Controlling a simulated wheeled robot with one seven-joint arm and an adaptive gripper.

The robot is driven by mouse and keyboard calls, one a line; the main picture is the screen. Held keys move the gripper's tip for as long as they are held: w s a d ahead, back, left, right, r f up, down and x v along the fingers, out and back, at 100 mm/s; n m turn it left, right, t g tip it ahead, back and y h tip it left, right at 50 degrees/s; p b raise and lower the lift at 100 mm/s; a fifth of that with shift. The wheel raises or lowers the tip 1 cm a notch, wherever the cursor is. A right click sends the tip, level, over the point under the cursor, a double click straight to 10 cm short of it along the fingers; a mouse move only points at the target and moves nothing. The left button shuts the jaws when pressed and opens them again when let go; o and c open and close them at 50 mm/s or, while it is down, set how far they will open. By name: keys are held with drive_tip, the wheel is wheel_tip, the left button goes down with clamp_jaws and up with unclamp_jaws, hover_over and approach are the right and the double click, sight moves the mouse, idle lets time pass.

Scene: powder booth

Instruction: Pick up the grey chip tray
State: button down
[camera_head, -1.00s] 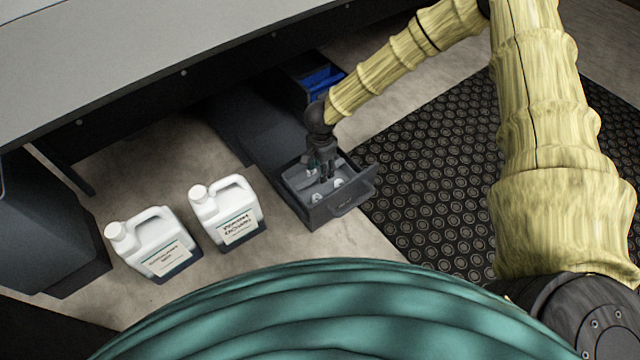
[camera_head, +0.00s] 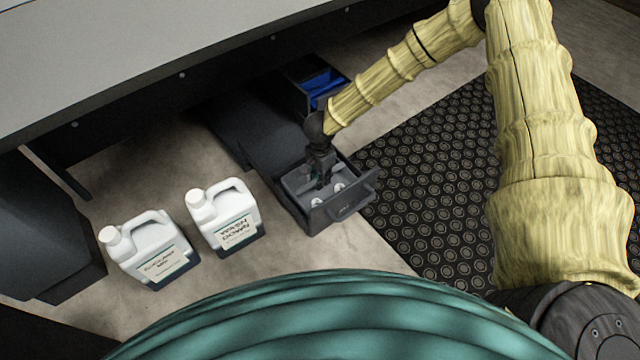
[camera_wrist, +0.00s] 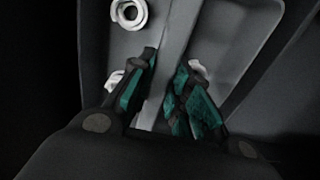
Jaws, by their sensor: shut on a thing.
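The grey chip tray (camera_head: 297,184) sits inside an open dark drawer (camera_head: 348,207). It also shows in the wrist view (camera_wrist: 228,35), with a raised grey ridge down its middle. My gripper (camera_head: 322,182) points down into the tray. In the wrist view, my gripper's teal-padded fingers (camera_wrist: 167,80) stand on either side of the ridge and are shut on it. White ring-shaped pieces (camera_wrist: 129,13) lie in the tray, partly hidden by the fingers. The tray's underside is hidden in the drawer.
Two white jugs (camera_head: 150,250) (camera_head: 222,217) with dark bases stand on the floor left of the drawer. A blue bin (camera_head: 322,82) lies behind, under the grey bench (camera_head: 130,50). A black studded mat (camera_head: 430,180) covers the floor to the right.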

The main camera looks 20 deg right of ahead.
drive_tip(key=shift+r, duration=0.15)
wheel_tip(320, 180, up, 10)
drive_tip(key=p, duration=0.6)
